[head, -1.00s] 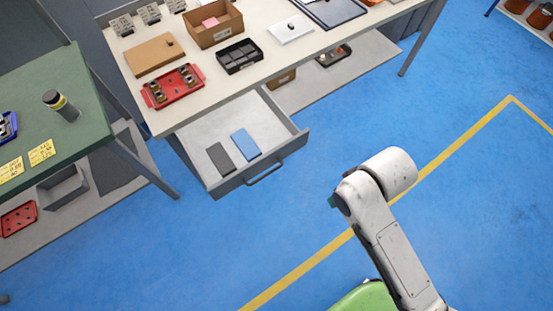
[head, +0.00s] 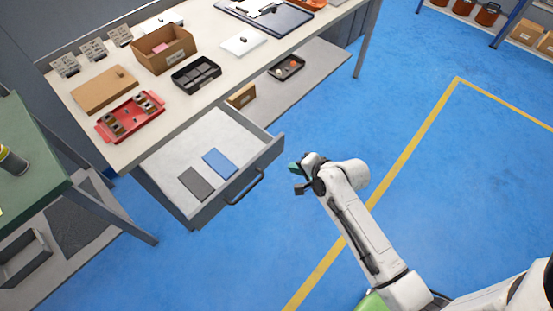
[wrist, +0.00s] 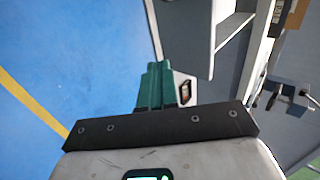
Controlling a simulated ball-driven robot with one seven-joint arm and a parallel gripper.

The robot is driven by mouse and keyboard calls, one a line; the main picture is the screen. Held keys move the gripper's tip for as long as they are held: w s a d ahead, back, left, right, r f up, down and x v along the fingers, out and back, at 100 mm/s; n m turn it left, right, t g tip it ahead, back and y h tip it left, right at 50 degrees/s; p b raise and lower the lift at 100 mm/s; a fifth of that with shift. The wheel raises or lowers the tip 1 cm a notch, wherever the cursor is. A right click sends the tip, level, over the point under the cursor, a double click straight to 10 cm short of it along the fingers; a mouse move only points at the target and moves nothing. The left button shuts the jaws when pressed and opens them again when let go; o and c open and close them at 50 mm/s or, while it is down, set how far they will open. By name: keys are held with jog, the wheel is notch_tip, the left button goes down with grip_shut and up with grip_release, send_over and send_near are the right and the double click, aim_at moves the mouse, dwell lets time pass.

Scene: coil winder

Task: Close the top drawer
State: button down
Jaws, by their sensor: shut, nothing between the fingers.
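The top drawer (head: 215,207) is pulled well out from under the workbench in the head view. Its dark handle (head: 246,189) is on the front face. A dark grey flat block (head: 196,184) and a blue flat block (head: 220,163) lie inside it. My gripper (head: 297,178) is right of the drawer front, apart from the handle in the picture. Its green fingers (wrist: 157,85) are together and empty in the wrist view. The grey surfaces at the top of the wrist view cannot be told for sure as the drawer.
The workbench (head: 215,100) carries a red tray (head: 131,117), a cardboard box (head: 164,48) and a black tray (head: 196,74). A green table (head: 35,160) stands at the left. The blue floor right of the drawer is clear around my arm.

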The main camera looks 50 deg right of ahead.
aim_at(270, 158)
jog(key=w+f, duration=0.1)
jog(key=w, duration=0.1)
jog(key=w+f, duration=0.1)
jog(key=w, duration=0.1)
jog(key=w+f, duration=0.1)
jog(key=w, duration=0.2)
jog(key=shift+f, duration=0.3)
jog(key=shift+w, duration=0.45)
